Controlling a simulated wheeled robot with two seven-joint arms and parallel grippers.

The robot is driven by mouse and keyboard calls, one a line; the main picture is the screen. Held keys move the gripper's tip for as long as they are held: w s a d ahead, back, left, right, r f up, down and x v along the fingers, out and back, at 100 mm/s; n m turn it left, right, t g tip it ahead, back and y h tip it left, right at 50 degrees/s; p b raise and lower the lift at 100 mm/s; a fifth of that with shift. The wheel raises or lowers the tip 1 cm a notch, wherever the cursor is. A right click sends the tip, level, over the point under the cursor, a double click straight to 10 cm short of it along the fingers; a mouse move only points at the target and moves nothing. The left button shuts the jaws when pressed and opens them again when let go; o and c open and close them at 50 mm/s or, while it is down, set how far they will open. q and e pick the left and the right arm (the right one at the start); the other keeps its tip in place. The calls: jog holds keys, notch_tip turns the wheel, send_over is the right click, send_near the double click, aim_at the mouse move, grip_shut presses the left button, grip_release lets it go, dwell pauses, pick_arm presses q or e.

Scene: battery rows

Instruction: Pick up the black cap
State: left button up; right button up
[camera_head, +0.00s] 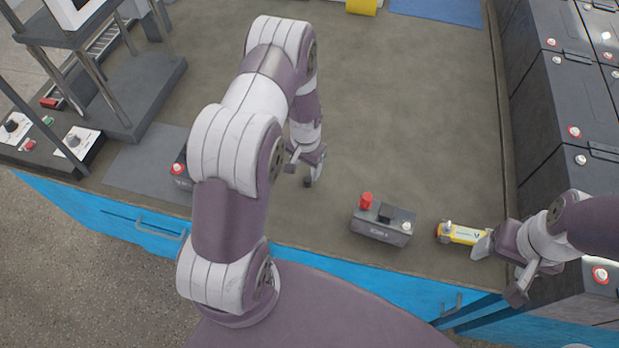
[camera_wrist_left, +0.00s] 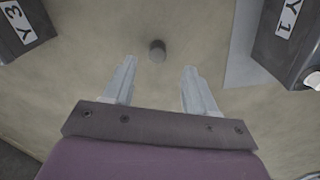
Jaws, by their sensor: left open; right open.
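The black cap (camera_wrist_left: 157,50) is a small dark cylinder on the tabletop, ahead of and roughly between the fingers in the left wrist view. In the head view a small dark piece that looks like the cap (camera_head: 307,183) shows just below my left gripper (camera_head: 301,168). My left gripper is open and empty, with its two fingers (camera_wrist_left: 155,84) apart on either side of the cap's line. The cap is not between the fingertips in the wrist view. My right gripper (camera_head: 500,270) is open at the right, beside a yellow tool.
A dark battery (camera_head: 380,228) with a red cap stands right of my left gripper. Another battery (camera_head: 180,178) is partly hidden behind my left arm, near a grey mat (camera_head: 140,158). The yellow tool (camera_head: 462,234) lies near the front edge. Stacked batteries (camera_head: 565,95) line the right.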

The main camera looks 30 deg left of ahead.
aim_at(307, 179)
pick_arm(q)
jog(key=f+p, duration=0.1)
jog(key=f, duration=0.4)
jog(key=shift+d, duration=0.2)
jog(key=shift+w+a+f, duration=0.1)
jog(key=shift+w+f, duration=0.05)
jog(key=shift+f, duration=0.05)
grip_shut()
